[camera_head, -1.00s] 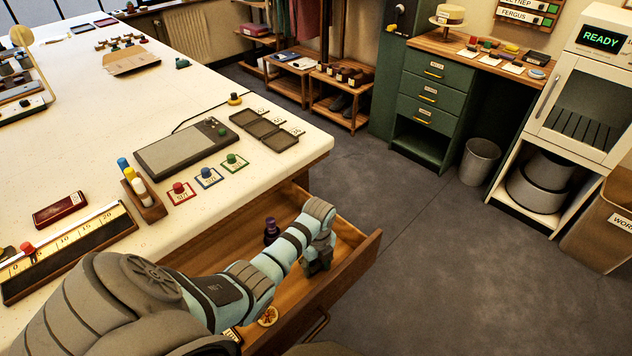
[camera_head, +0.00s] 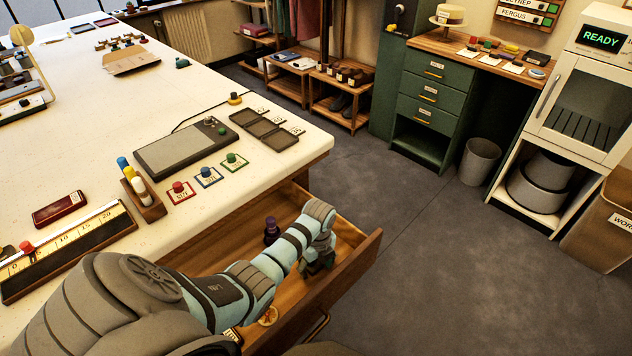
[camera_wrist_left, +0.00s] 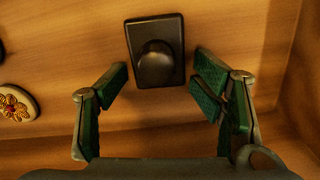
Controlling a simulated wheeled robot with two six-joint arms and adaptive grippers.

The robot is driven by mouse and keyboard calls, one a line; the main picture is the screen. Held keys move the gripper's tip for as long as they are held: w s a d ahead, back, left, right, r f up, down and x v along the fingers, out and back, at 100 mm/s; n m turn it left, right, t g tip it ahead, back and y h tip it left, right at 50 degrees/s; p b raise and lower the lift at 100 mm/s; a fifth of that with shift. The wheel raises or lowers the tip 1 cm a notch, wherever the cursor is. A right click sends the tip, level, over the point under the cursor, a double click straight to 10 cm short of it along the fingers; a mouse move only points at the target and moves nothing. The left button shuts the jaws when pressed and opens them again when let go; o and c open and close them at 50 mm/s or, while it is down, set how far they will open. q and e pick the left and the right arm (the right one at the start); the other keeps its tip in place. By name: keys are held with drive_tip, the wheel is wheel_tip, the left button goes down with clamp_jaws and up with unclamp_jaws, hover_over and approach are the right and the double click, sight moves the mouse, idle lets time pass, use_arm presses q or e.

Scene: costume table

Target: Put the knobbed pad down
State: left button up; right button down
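The knobbed pad (camera_wrist_left: 142,29), a dark rectangular block with a round knob on top, lies on the wooden floor of the open drawer (camera_head: 352,262). My left gripper (camera_wrist_left: 160,70) is open above it, with a green-padded finger on each side. Gaps show between the fingers and the pad. In the head view the left gripper (camera_head: 318,264) reaches down inside the drawer near its front, and the pad is hidden behind it. My right gripper is in neither view.
A dark purple knobbed piece (camera_head: 271,231) stands in the drawer beside the gripper. A round ornate brooch (camera_head: 268,316) lies nearer; it also shows in the wrist view (camera_wrist_left: 17,103). The drawer walls are close. The white table (camera_head: 225,215) above holds a grey panel (camera_head: 180,150) and colored stampers.

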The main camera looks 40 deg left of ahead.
sight(318, 267)
use_arm(q)
wheel_tip(318, 267, up, 13)
drive_tip(key=p, duration=0.4)
drive_tip(key=shift+d, duration=0.2)
drive_tip(key=shift+w+f, duration=0.1)
drive_tip(key=shift+f, duration=0.05)
